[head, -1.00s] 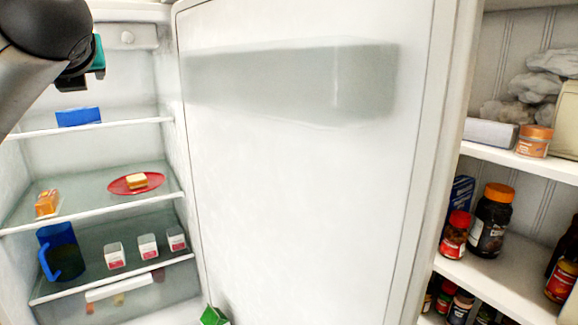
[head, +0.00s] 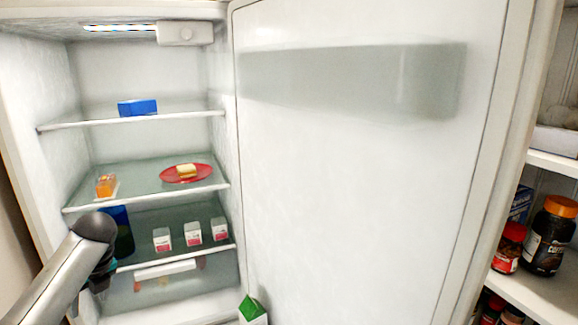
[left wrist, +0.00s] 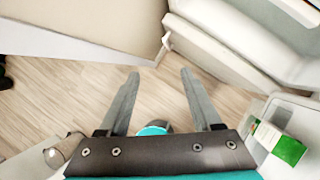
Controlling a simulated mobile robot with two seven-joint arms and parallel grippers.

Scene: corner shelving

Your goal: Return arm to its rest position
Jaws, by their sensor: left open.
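My left arm comes in at the lower left of the head view, in front of the open fridge (head: 151,75). Its gripper (head: 98,282) is low there and mostly hidden behind my own arm link. In the left wrist view the two fingers of this gripper (left wrist: 158,75) are spread apart, with wood floor beyond them and nothing held. A teal round part shows between the finger bases. My right gripper is not in view.
The fridge door (head: 350,180) stands open. Shelves hold a blue box (head: 138,107), a red plate (head: 186,174), an orange item (head: 106,185), a blue pitcher (head: 122,235) and small cartons (head: 192,233). A green-topped carton (head: 252,310) stands low. Jars (head: 550,240) stand right.

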